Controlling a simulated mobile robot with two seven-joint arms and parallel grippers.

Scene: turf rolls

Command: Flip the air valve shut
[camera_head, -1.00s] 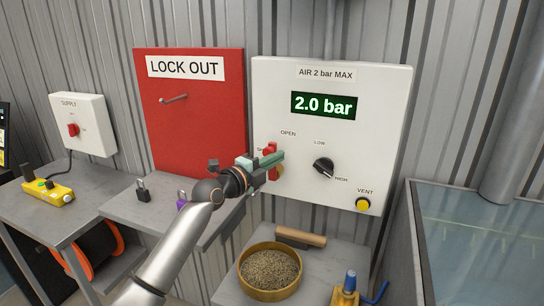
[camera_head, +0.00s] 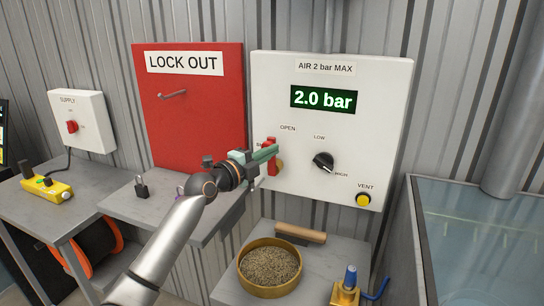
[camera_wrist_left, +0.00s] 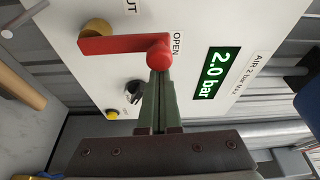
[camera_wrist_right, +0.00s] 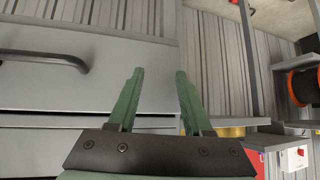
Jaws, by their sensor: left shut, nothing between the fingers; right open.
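The air valve's red lever (camera_head: 271,158) stands upright on the white air panel (camera_head: 390,110), its tip toward the OPEN label. It also shows in the left wrist view (camera_wrist_left: 120,44), with the brass valve body (camera_wrist_left: 97,28) at its other end. My left gripper (camera_head: 272,150) is shut and empty, its fingertips at the lever's tip; in the left wrist view they look against or very close to it. Contact is not certain. My right gripper (camera_wrist_right: 157,80) is open and empty, away from the panel, facing grey drawers.
The display (camera_head: 323,98) reads 2.0 bar. A black dial (camera_head: 323,162) and yellow vent button (camera_head: 363,200) sit right of the valve. A red lock-out board (camera_head: 200,110) is to the left. A grain bowl (camera_head: 242,277) and brush (camera_head: 300,232) lie below. A padlock (camera_head: 141,188) is on the shelf.

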